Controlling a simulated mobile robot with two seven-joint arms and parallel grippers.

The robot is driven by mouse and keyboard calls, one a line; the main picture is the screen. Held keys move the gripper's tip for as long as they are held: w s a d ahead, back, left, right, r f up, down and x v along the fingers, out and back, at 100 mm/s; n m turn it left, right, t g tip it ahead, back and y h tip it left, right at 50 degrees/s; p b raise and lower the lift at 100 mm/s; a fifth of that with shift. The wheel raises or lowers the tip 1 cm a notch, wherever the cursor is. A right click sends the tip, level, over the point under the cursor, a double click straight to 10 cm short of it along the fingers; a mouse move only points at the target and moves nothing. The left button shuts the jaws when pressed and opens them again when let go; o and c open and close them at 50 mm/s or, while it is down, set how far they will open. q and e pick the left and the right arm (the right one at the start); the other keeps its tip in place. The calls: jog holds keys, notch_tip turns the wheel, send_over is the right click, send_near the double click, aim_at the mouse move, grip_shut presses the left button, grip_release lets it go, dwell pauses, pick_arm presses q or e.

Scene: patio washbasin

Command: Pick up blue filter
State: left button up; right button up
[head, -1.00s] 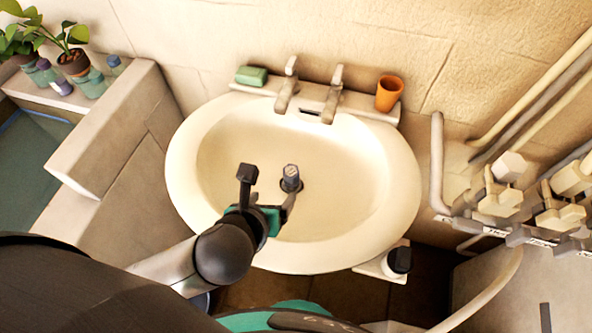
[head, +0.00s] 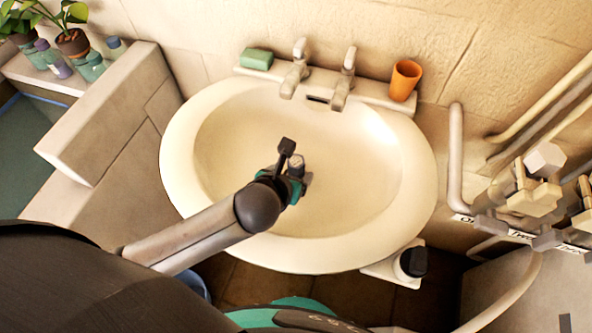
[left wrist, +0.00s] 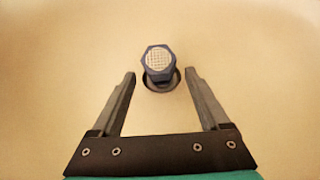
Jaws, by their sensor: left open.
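The blue filter (left wrist: 158,66) stands upright at the drain in the bottom of the white washbasin (head: 178,165); its top is a pale mesh. In the head view the filter (head: 296,161) is partly hidden by my gripper. My left gripper (left wrist: 160,80) is open in the left wrist view, with a finger on each side and the filter between and just ahead of the fingertips. No contact with the filter shows. In the head view my left gripper (head: 296,172) is low in the basin. My right gripper is not seen.
Two taps (head: 298,70) rise at the back rim, between a green soap (head: 256,59) and an orange cup (head: 405,80). Pipes with valves (head: 540,190) are at the right. Potted plants and bottles (head: 90,66) stand on the left ledge. The basin around the filter is clear.

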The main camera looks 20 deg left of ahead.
aim_at(293, 172)
pick_arm(q)
jog(key=b+x, duration=0.1)
jog(key=x, duration=0.3)
jog(key=shift+f+b, duration=0.15)
jog(key=shift+b, duration=0.15)
jog(key=shift+c, duration=0.3)
grip_shut()
